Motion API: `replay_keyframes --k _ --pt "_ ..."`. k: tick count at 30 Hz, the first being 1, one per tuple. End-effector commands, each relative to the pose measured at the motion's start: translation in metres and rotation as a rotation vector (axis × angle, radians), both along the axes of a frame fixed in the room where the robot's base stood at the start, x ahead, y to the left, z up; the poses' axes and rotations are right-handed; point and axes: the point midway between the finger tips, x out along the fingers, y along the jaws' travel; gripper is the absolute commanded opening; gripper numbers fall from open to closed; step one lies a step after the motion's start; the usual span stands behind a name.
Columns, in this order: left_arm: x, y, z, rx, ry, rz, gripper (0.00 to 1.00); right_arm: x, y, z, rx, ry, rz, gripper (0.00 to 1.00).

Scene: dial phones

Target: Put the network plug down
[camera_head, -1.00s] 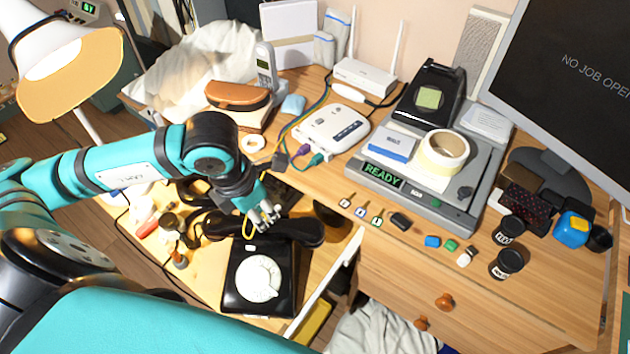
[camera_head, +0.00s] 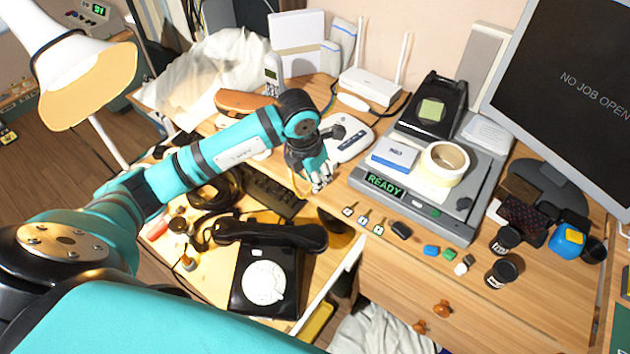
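My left gripper (camera_head: 318,182) is above the wooden desk edge, in front of the white modem (camera_head: 350,136) and left of the grey scale. Its fingers point down and look close together. My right gripper is not in view.
A black dial phone (camera_head: 265,275) sits on the open lower drawer surface. A grey READY scale (camera_head: 440,205) carries a tape roll (camera_head: 445,163). Small keys (camera_head: 363,219) lie along the desk front. A white router (camera_head: 371,83) stands behind. Bare desk lies between gripper and keys.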

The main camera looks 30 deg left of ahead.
Motion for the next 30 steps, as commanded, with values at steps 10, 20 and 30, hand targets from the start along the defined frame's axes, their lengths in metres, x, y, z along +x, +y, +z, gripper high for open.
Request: replay_keyframes --k 10,20,30 --pt "-0.001 0.000 -0.024 0.001 0.000 0.000 0.00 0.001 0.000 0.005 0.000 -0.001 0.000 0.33" --pt "-0.001 0.000 -0.026 0.001 0.000 0.000 0.35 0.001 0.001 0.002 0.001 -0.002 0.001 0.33" --pt "-0.001 0.000 -0.024 0.000 0.000 0.000 0.40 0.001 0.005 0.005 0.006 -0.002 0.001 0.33"
